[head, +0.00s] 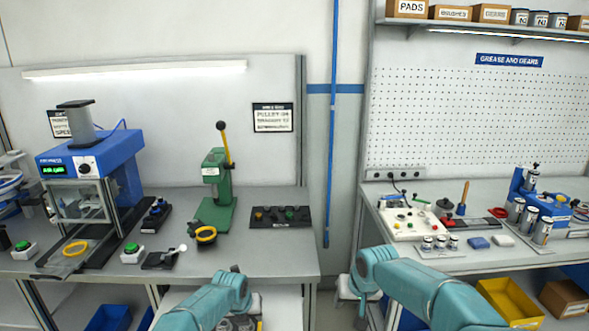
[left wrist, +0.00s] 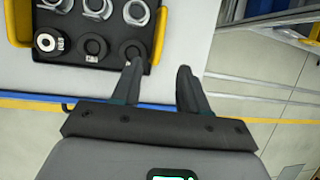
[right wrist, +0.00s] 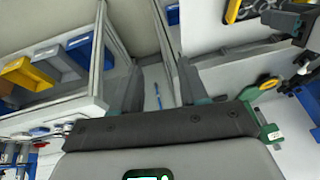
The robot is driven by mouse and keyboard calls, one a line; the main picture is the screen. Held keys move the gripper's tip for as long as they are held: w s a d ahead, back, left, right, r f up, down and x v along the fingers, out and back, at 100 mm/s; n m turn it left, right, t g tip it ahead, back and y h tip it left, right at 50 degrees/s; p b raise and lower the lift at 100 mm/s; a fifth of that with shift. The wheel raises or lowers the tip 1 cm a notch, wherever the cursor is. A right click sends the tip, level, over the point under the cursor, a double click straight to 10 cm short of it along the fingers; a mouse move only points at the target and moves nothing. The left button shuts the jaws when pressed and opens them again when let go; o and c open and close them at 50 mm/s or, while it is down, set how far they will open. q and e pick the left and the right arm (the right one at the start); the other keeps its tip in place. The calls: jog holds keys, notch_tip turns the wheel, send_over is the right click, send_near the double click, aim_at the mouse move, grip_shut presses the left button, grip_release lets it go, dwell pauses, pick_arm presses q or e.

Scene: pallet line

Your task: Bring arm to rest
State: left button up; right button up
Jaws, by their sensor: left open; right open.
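My left arm (head: 213,300) comes up from the bottom of the head view, in front of the left bench. In the left wrist view my left gripper (left wrist: 158,80) is open, with nothing between its fingers. Its fingers show beside the edge of a black tray (left wrist: 95,75) of rings with yellow handles. My right arm (head: 425,290) reaches in from the lower right, its wrist end before the gap between the benches. In the right wrist view my right gripper (right wrist: 158,82) is open and empty. The fingertips of both grippers are hard to make out in the head view.
The left bench (head: 290,265) carries a blue press (head: 110,160), a green lever press (head: 215,190) and a dark parts tray (head: 280,217). The right bench (head: 450,265) holds a white board (head: 412,222) and jars. A yellow bin (head: 510,303) sits below it.

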pick_arm(q)
jog(key=s+d+f+n+g+h, duration=0.1)
jog(key=s+f+n, duration=0.6)
jog(key=s+n, duration=0.3)
jog(key=s+f+n+g+h, duration=0.1)
jog(key=s+f+n, duration=0.6)
jog(key=s+n, duration=0.35)
pick_arm(e)
jog(key=s+a+f+g+y, duration=0.2)
jog(key=s+f+g, duration=0.1)
jog(key=s+f, duration=1.65)
pick_arm(q)
jog(key=s+r+n+g, duration=0.1)
jog(key=s+n+g, duration=0.1)
jog(key=s+n, duration=1.5)
jog(key=s, duration=0.5)
jog(key=shift+s+a+h, duration=0.35)
jog(key=shift+a+h, duration=0.05)
pick_arm(e)
jog(key=s+f+m, duration=0.1)
jog(key=s+f, duration=0.1)
jog(key=s, duration=0.7)
jog(key=s+f+m+g, duration=0.1)
jog(key=s+f, duration=0.1)
jog(key=s, duration=0.7)
jog(key=shift+s+f, duration=0.25)
jog(key=shift+f, duration=0.05)
